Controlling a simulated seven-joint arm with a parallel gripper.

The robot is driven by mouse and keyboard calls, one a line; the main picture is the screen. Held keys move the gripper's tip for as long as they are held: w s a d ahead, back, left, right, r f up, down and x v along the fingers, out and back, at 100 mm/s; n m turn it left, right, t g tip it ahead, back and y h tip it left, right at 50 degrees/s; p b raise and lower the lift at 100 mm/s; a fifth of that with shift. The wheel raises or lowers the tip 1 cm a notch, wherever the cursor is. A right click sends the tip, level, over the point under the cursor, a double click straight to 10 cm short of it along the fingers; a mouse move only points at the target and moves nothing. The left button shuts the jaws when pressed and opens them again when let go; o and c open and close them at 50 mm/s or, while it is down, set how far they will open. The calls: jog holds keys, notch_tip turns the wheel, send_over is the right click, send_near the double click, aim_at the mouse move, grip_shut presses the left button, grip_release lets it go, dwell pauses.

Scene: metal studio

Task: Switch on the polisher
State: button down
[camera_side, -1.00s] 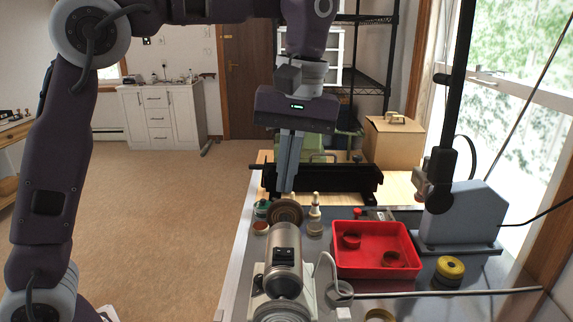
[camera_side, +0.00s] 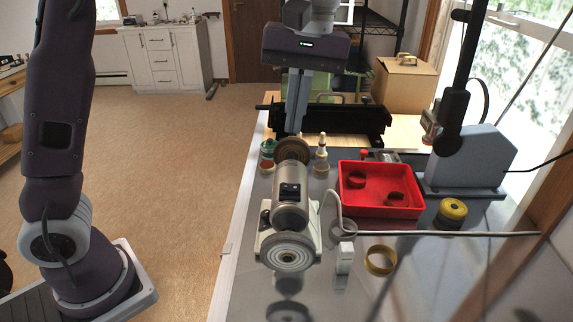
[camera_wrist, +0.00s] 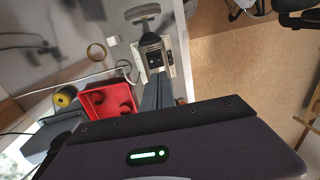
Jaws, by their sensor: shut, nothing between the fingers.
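The polisher (camera_side: 291,212) is a grey metal cylinder on a pale base, with a pale round wheel at its near end and a brown wheel at its far end. A dark switch plate (camera_side: 290,192) sits on its body; the switch position is too small to tell. The polisher also shows in the wrist view (camera_wrist: 147,35), with the switch plate (camera_wrist: 154,58) just beyond my fingertips. My gripper (camera_side: 294,131) is shut and empty, pointing down behind the brown wheel in the side view. I cannot tell whether the fingertips touch the wheel.
A red tray (camera_side: 350,208) with round pieces stands to the right, beside a yellow roll (camera_side: 452,212). A bent thin rod (camera_side: 460,234), a small white block (camera_side: 345,258) and a brass ring (camera_side: 369,264) lie nearer. Small bottles (camera_side: 322,150) stand by the brown wheel. A black trough (camera_side: 365,120) is behind.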

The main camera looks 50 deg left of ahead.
aim_at(283, 186)
jog(key=f, duration=0.7)
jog(key=s+a+f, duration=0.1)
jog(key=f, duration=0.3)
